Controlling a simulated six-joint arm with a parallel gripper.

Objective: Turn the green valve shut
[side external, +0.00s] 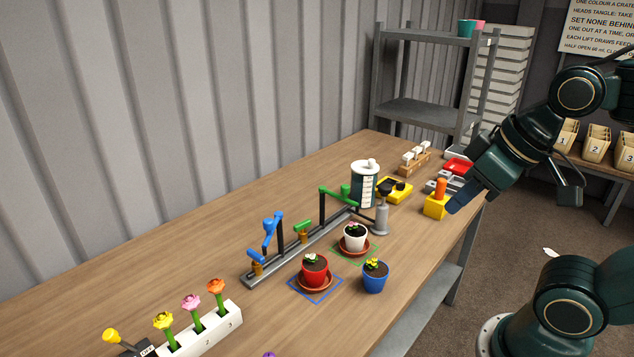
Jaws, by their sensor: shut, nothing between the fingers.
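The green valve (302,227) is a small green lever on a brass body, on the grey rail (282,262) in the middle of the table. Its lever looks roughly in line with the rail; whether it is open or shut I cannot tell. A green spout pipe (336,191) stands beside it, to the right. My gripper (453,207) is at the right side of the table, well apart from the valve, close to a yellow block (435,206) with an orange peg. Its fingers are shut and empty, small and partly dark in this view.
A blue valve (257,256) and blue spout (271,230) share the rail. A red pot (314,270), white pot (354,237) and blue pot (375,275) stand in front. A white canister (364,185) and grey post (381,214) stand right. The table's left back is clear.

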